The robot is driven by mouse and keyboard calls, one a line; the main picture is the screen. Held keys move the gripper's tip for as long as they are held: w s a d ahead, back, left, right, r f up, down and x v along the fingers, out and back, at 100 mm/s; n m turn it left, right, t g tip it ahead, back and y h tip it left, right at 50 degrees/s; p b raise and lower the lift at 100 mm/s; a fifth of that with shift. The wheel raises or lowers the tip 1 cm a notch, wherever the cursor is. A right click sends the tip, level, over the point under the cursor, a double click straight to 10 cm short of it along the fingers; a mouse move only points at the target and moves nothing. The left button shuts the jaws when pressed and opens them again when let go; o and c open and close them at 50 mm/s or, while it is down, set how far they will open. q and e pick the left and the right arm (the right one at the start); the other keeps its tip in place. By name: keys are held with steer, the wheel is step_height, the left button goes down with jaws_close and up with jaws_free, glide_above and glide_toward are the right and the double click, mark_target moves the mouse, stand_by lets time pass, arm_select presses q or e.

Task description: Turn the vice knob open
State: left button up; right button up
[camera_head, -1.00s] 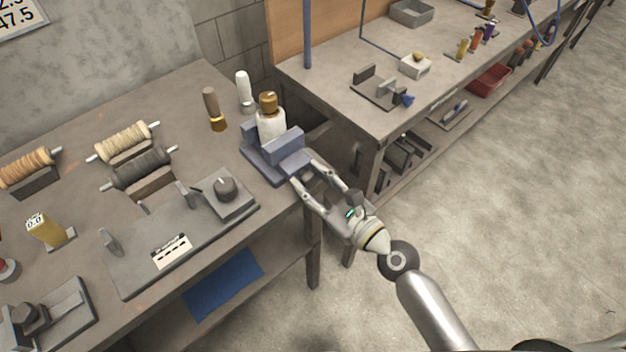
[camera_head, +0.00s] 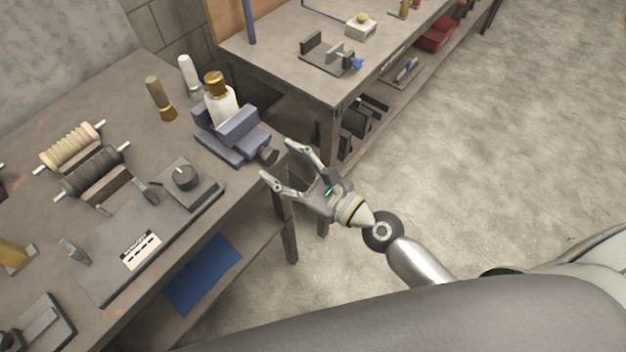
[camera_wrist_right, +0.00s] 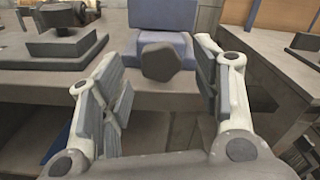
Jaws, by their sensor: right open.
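A blue vice (camera_head: 232,137) stands at the right corner of the workbench and holds a white bottle (camera_head: 221,104) with a gold cap upright between its jaws. Its dark knob (camera_head: 268,155) sticks out on the side facing my right gripper. My right gripper (camera_head: 277,159) is open, with its fingers pointing at the vice and a short gap from the knob. In the right wrist view the knob (camera_wrist_right: 160,62) shows ahead, between the two spread fingers (camera_wrist_right: 165,100), with the blue vice body (camera_wrist_right: 165,15) behind it. My left gripper is not in view.
A grey fixture plate (camera_head: 110,265) with a round knob block (camera_head: 187,180) lies left of the vice. A second bench (camera_head: 285,65) is beyond. The floor on the right is clear.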

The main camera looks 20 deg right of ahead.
steer(key=shift+v, duration=0.95)
steer(key=v, duration=0.7)
